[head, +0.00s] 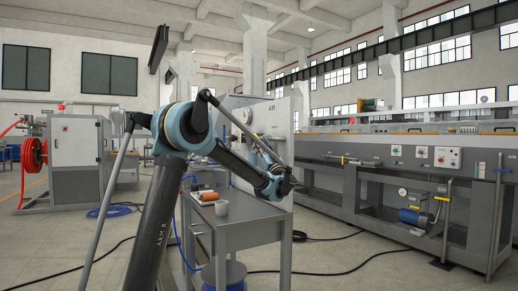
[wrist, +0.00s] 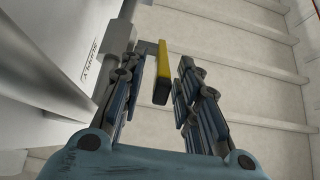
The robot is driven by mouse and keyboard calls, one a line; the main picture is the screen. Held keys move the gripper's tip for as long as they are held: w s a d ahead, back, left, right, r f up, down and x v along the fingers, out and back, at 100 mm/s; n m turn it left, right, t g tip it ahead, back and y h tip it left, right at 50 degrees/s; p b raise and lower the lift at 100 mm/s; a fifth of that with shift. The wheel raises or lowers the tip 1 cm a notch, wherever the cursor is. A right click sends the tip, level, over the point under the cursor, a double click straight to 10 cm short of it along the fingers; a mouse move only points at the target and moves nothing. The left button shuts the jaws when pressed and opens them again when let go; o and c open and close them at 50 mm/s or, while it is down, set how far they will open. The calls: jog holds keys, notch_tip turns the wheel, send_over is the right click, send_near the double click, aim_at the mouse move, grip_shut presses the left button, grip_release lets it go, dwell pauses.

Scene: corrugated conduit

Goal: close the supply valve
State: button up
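The supply valve's yellow lever (wrist: 161,75) shows in the wrist view, between the two fingers of my gripper (wrist: 159,62). The lever joins a grey fitting on a grey pipe (wrist: 126,12) beside a pale panel (wrist: 50,60) with small dark lettering. My fingers are spread, one on each side of the lever, with a visible gap on the right; contact on the left is unclear. In the head view my gripper (head: 284,187) is small and dark in front of the upright panel (head: 285,118). I cannot make out the lever there.
A grey metal table (head: 240,222) with a white cup (head: 221,208) and orange rolls (head: 208,196) stands below my arm. A long grey machine (head: 400,190) fills the right. A cabinet with a red hose reel (head: 34,155) stands left. Black cables cross the floor.

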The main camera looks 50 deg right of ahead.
jog(key=v, duration=1.2)
